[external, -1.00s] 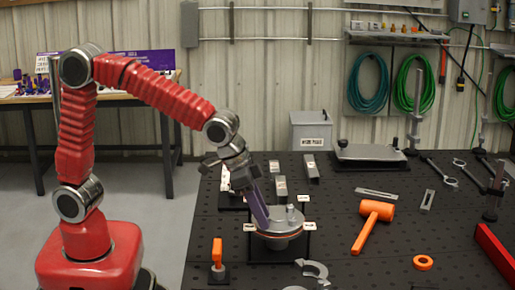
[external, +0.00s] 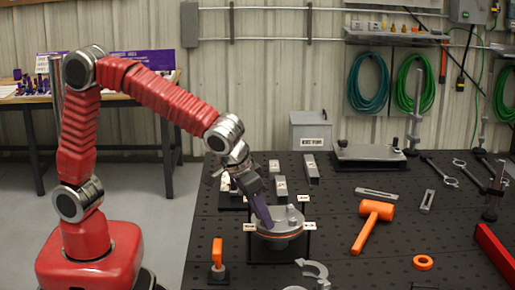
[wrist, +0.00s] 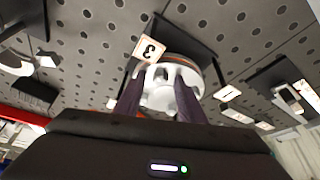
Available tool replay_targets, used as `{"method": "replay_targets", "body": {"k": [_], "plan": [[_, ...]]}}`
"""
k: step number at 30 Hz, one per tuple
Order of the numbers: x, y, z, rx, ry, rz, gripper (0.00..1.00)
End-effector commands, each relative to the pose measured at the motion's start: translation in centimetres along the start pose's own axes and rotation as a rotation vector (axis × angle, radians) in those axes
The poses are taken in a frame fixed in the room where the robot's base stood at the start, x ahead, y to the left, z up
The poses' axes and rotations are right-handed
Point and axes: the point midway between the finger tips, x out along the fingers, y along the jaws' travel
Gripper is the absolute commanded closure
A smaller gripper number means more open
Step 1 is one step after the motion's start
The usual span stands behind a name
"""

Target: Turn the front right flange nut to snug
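The round grey flange (external: 284,236) sits on a dark stand on the perforated table, with an orange-brown layer below its top plate. Upright studs or nuts (external: 291,212) show on its top; which is the front right nut I cannot make out. My gripper (external: 266,222) slants down with its purple fingers at the left rear part of the flange top. In the wrist view my gripper (wrist: 157,98) has its two fingers apart, with part of the grey flange (wrist: 176,72) showing between and beyond them. Contact with a nut cannot be told.
Small number labels surround the flange, such as a "3" tag (wrist: 149,49). An orange post (external: 217,252) stands left of it, an orange mallet (external: 372,225) lies right, and a grey C-shaped piece (external: 313,268) lies in front. Metal blocks (external: 311,169) stand behind.

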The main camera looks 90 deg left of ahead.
Motion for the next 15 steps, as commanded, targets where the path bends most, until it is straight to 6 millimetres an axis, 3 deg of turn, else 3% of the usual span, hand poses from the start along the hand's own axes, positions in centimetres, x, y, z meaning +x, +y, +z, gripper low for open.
{"method": "replay_targets", "body": {"k": [7, 15], "plan": [[0.0, 0.2, 0.0, -0.118, 0.0, -0.05, 0.64], [-4.2, 0.4, -0.1, -0.113, 0.003, -0.044, 0.64]]}}
